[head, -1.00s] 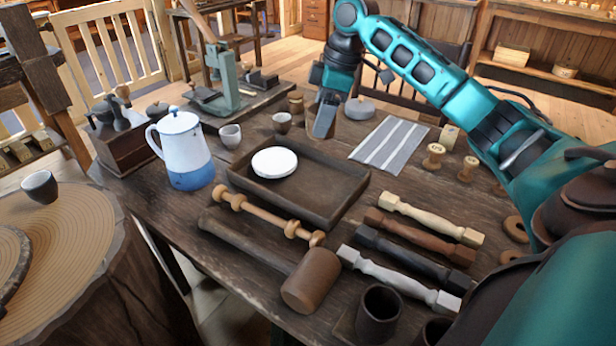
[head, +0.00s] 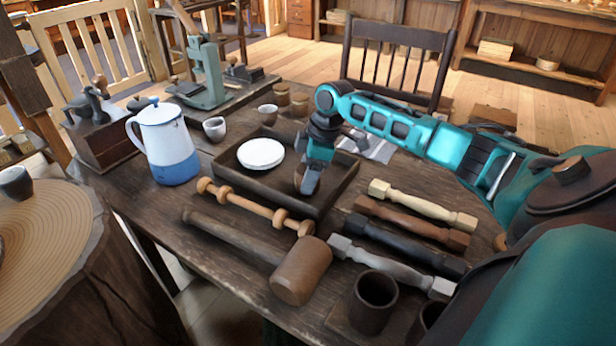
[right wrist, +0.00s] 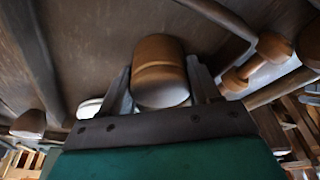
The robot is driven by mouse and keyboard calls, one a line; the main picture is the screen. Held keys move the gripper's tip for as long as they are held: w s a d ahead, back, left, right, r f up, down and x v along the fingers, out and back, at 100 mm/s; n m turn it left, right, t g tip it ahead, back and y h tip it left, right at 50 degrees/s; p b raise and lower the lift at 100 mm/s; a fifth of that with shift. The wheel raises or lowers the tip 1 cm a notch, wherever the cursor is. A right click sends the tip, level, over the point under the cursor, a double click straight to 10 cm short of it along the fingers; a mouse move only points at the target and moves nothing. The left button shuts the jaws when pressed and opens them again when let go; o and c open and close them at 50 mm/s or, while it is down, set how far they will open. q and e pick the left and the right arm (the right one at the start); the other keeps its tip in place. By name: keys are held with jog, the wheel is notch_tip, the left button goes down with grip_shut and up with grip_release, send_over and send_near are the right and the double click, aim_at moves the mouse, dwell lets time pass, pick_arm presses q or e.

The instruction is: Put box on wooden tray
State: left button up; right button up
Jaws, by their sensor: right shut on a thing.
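My right gripper (head: 306,186) is over the right part of the dark wooden tray (head: 268,188), pointing down. It is shut on a small round wooden box (head: 298,180). In the right wrist view the box (right wrist: 160,70) shows as a brown rounded body with a seam, between the two fingers. I cannot tell whether the box touches the tray floor. A white round dish (head: 261,153) lies in the left part of the tray. My left gripper is not in view.
A turned spindle (head: 250,206) and a mallet (head: 300,270) lie in front of the tray. Several turned legs (head: 425,207) lie to its right. A white and blue pot (head: 165,145) and a cup (head: 215,128) stand to the left. The tray floor between dish and gripper is bare.

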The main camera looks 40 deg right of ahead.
jog(key=shift+f, duration=0.15)
jog(key=o, duration=1.1)
jog(key=p+v, duration=0.2)
jog(key=v, duration=1)
jog(key=shift+s+a, duration=0.1)
